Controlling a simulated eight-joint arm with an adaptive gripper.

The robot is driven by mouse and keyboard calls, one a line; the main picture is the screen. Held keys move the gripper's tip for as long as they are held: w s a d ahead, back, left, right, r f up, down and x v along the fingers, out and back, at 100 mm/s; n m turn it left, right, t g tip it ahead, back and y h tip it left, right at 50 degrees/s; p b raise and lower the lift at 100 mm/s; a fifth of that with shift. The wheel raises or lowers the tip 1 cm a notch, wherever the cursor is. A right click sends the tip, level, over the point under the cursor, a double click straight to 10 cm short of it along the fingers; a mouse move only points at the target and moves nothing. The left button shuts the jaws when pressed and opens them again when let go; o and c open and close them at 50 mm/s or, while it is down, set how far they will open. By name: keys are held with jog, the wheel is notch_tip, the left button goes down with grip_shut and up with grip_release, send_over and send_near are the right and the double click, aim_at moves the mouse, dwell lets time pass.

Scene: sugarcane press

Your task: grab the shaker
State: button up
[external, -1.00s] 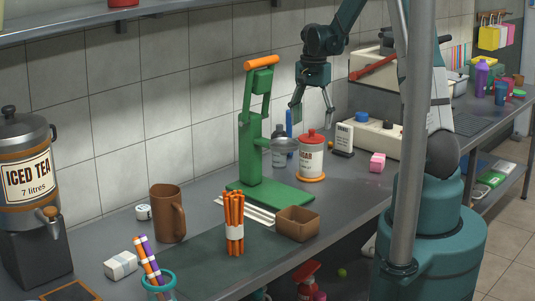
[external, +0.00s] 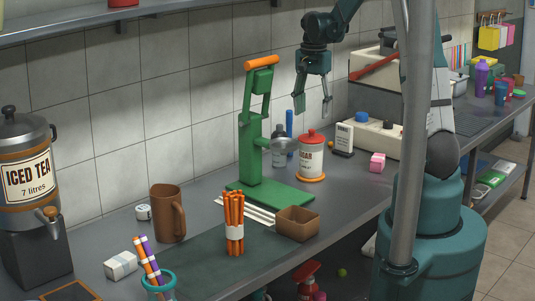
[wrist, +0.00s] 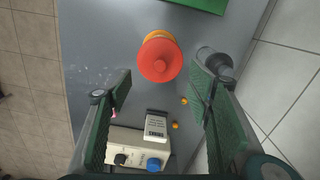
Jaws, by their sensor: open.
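The shaker (external: 279,146), a grey metal vessel with a domed top, stands upright on the counter behind the green press and left of the sugar canister. In the wrist view the shaker (wrist: 217,64) shows at the upper right, just beyond the tip of the right finger, partly overlapped by it. My gripper (external: 313,106) is open and empty, pointing down above the counter, higher than the shaker and to its right in the external view. In the wrist view my gripper (wrist: 158,88) has its two fingers wide apart, with nothing between the pads.
The red-lidded sugar canister (external: 311,156) stands close beside the shaker. The green press (external: 256,140) rises to the left. A blue upright object (external: 289,122) is behind the shaker, near the tiled wall. A small sign (external: 344,139) and a cream machine (external: 375,137) stand to the right.

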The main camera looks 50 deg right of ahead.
jog(key=shift+w+r, duration=0.1)
jog(key=shift+r, duration=0.3)
jog(key=w+n+t+b, duration=0.1)
jog(key=w+n+b, duration=0.1)
jog(key=n, duration=0.1)
jog(key=n+t+h+b, duration=0.1)
jog(key=n+t+b, duration=0.3)
jog(key=n, duration=0.7)
send_over(283, 136)
jog(key=f, duration=1.2)
jog(key=shift+s+f, duration=0.2)
jog(key=shift+f, duration=0.1)
jog(key=shift+b+x, duration=0.3)
jog(key=shift+x, duration=0.95)
jog(key=shift+d+f, duration=0.1)
jog(key=shift+f, duration=0.05)
jog(key=shift+b+x, duration=0.4)
jog(key=shift+x, duration=2.05)
jog(key=shift+s+f, duration=0.1)
